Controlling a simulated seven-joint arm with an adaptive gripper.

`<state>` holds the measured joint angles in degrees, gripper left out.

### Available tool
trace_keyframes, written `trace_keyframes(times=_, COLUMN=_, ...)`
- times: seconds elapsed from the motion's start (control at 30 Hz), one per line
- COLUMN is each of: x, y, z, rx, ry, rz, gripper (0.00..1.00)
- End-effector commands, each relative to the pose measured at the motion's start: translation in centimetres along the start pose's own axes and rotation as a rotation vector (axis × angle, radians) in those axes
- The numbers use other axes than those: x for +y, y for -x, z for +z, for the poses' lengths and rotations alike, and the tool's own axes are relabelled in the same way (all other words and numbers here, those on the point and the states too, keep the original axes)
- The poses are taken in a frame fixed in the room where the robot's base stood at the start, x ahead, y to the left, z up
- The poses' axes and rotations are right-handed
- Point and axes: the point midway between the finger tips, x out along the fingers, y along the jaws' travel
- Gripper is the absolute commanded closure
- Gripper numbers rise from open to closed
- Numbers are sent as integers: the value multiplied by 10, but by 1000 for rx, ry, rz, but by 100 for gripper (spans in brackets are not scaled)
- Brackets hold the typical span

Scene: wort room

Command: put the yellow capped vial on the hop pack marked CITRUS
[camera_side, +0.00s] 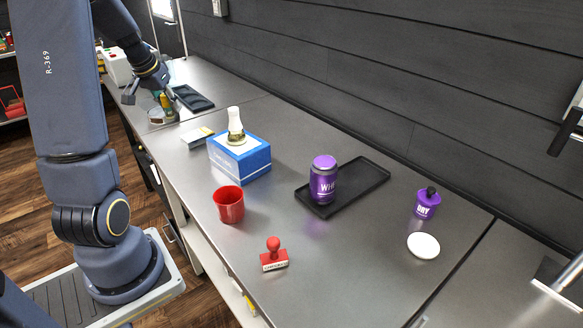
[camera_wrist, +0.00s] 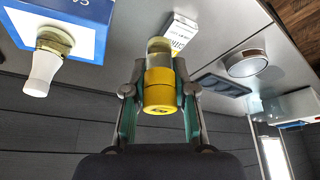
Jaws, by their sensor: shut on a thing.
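My gripper (camera_side: 152,97) is at the far end of the bench in the side view. In the wrist view its green-padded fingers (camera_wrist: 160,92) are shut on the yellow capped vial (camera_wrist: 160,78), a clear body with a broad yellow cap. The vial is small and partly hidden by the fingers in the side view (camera_side: 164,101). A flat white and yellow pack (camera_side: 197,137) lies beside the blue box. In the wrist view, a white pack with partly readable lettering (camera_wrist: 181,29) shows beyond the vial, partly covered by it. I cannot read its whole mark.
The blue box (camera_side: 240,160) carries a white-topped bottle (camera_side: 235,122). A round tin (camera_side: 156,117) and dark tray (camera_side: 193,98) are near my gripper. A red cup (camera_side: 229,204), stamp (camera_side: 274,256), purple can (camera_side: 323,180) on a black tray (camera_side: 362,180), and purple container (camera_side: 427,204) stand nearer.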

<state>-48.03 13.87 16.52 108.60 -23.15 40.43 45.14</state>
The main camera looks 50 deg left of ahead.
Motion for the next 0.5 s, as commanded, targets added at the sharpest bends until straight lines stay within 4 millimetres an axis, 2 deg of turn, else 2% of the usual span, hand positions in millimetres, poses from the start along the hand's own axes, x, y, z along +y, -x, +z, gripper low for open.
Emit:
trace_keyframes(times=0.17, x=-7, y=-25, z=-23, rx=-3, ry=0, rz=0, gripper=100)
trace_keyframes(times=0.4, x=-22, y=-78, z=-70, rx=-2, ry=0, rz=0, gripper=100)
trace_keyframes(times=0.5, x=-25, y=-105, z=-75, rx=-4, ry=2, rz=2, gripper=100)
